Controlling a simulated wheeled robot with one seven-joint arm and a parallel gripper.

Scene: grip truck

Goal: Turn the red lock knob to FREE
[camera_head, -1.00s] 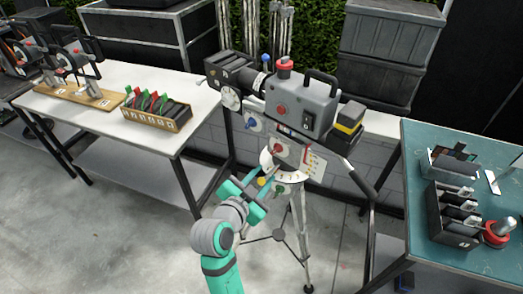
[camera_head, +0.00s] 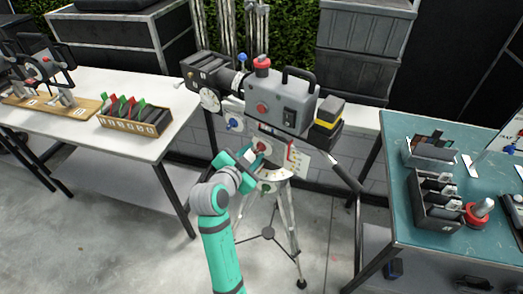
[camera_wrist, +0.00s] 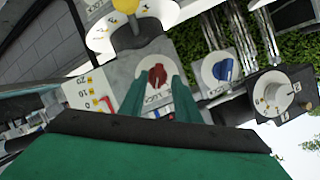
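The red lock knob (camera_wrist: 157,76) sits on a pale plate marked LOCK, seen upside down in the wrist view. In the head view the red knob (camera_head: 261,146) is at the front of the tripod head, below the grey camera (camera_head: 287,103). My gripper (camera_wrist: 158,88) has its two teal fingers on either side of the knob in the picture, with gaps to both. Its fingers look open; whether the tips reach past the knob's face I cannot tell. In the head view my gripper (camera_head: 251,157) is close to the knob. The FREE mark is not readable.
A blue knob (camera_wrist: 222,69) and a yellow knob (camera_wrist: 125,5) are close to the red one. The tripod (camera_head: 289,230) stands between a white table (camera_head: 90,85) on the left and a teal-topped table (camera_head: 400,140) on the right.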

